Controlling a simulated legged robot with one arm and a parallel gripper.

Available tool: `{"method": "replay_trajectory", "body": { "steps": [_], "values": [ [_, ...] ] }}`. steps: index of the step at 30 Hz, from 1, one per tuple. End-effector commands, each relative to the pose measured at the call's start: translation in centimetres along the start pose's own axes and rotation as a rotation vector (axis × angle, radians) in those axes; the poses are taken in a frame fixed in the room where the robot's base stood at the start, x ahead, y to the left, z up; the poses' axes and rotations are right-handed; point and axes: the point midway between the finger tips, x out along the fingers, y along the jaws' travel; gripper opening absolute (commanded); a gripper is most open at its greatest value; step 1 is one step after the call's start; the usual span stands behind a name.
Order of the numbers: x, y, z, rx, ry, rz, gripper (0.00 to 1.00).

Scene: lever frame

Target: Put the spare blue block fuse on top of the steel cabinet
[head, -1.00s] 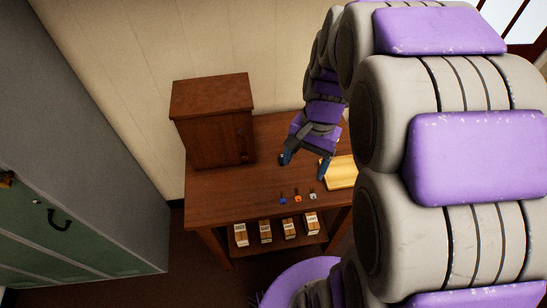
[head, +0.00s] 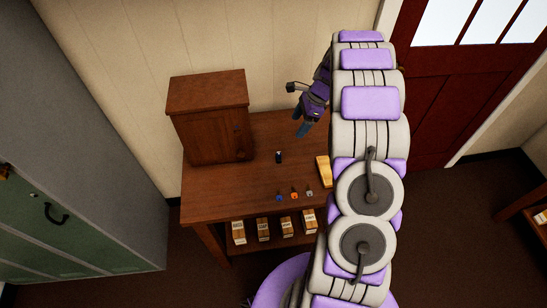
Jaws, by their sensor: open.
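A small blue piece (head: 279,197) stands near the front edge of the wooden table (head: 215,207). A dark piece (head: 279,157) with a pale spot stands farther back on the table; I cannot tell which of the two is the spare blue block fuse. My gripper (head: 298,109) is open and empty, above the back of the table, apart from both pieces. The steel cabinet (head: 95,125), grey with a green front and a dark handle, stands at the left; I see nothing on the part in view.
An orange piece (head: 294,194) and a grey piece (head: 309,192) stand beside the blue one. A brown wooden cabinet (head: 210,125) stands on the table's left end. A yellow tray (head: 323,171) is partly behind my arm. Several labelled boxes (head: 263,229) sit on the lower shelf.

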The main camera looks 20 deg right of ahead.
Motion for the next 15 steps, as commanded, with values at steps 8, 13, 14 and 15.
{"method": "replay_trajectory", "body": {
  "steps": [8, 13, 14, 15],
  "values": [
    [3.0, -0.4, -0.6, 0.029, -0.008, -0.004, 0.77],
    [6.4, -0.3, -0.7, 0.029, -0.007, -0.001, 0.77],
    [7.0, -0.3, -0.7, 0.029, -0.008, -0.001, 0.77],
    [7.8, -0.3, -0.7, 0.029, -0.009, -0.001, 0.77]
  ]
}}
